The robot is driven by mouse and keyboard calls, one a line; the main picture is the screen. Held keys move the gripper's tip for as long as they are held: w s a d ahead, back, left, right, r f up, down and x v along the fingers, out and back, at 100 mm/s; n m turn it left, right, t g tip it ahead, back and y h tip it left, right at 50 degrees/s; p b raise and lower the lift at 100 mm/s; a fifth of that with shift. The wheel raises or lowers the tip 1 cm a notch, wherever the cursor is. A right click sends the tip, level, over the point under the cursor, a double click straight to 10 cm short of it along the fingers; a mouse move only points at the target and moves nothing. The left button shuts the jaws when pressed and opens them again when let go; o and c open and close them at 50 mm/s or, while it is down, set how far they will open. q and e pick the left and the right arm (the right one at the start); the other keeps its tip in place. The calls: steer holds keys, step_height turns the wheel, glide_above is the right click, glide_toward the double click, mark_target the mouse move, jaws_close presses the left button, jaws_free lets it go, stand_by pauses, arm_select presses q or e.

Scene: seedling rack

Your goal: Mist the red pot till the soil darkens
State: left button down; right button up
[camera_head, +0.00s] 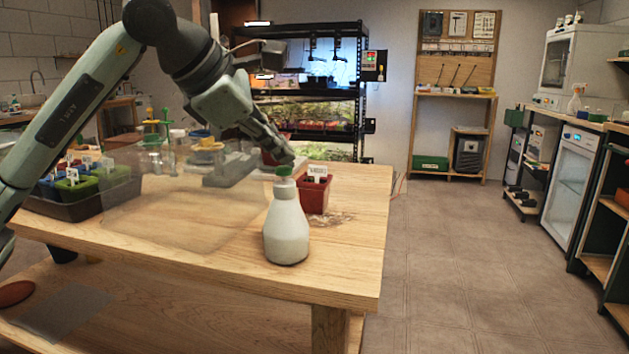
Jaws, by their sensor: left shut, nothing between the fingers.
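A white bottle (286,232) with a green top stands upright near the front right of the wooden table. The red pot (318,197) stands just behind it and to its right, partly hidden by the bottle, with a white label at its rim. Little of its soil shows, and I cannot tell how dark it is. My left gripper (284,154) is shut and empty, its fingertips just above the bottle's green top. I cannot tell whether they touch it. My right gripper is out of view.
A dark tray (93,206) of blue and green labelled pots sits at the table's left. A clear, see-through panel (185,215) stands across the table's middle. Bottles and a grey device stand behind it. The table's right edge is clear, with open floor (450,260) beyond.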

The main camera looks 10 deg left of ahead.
mark_target(280, 168)
arm_select(q)
step_height(280, 168, up, 6)
steer(key=p, duration=0.5)
stand_by(0.7)
